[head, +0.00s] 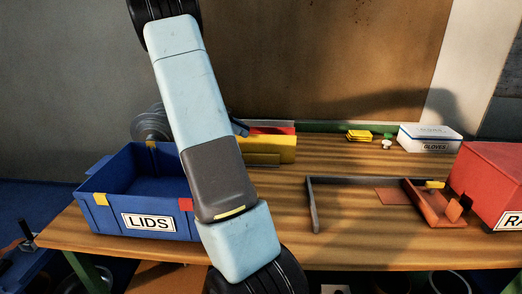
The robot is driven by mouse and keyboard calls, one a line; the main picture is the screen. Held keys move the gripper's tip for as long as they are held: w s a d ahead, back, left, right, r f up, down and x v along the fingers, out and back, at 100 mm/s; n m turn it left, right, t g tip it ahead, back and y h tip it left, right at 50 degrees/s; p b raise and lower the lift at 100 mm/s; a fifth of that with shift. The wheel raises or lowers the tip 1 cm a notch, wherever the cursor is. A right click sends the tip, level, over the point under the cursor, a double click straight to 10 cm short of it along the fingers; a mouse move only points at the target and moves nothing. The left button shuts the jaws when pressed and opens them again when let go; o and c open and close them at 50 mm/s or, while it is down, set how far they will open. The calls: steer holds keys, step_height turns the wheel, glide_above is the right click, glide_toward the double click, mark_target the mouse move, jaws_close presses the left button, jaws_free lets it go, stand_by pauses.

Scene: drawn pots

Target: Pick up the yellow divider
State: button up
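A yellow panel (280,148), which may be the yellow divider, is on the table just right of my arm. My arm hides its left part. A red strip (272,130) shows behind it. Smaller yellow pieces are a stack (359,135) near the back edge and a small block (435,184) at the orange-red tray. I cannot tell for sure which piece is the divider. My arm crosses the view from top to bottom, and my gripper is not in view.
A blue bin marked LIDS (118,216) stands at the table's left. A grey L-shaped frame (313,205), an orange-red tray (430,207), a red box (490,180) and a white gloves box (428,138) are to the right. The table's front middle (350,248) is clear.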

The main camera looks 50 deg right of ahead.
mark_target(261, 149)
steer(key=shift+x, duration=2.8)
steer(key=shift+r, duration=0.15)
jaws_close()
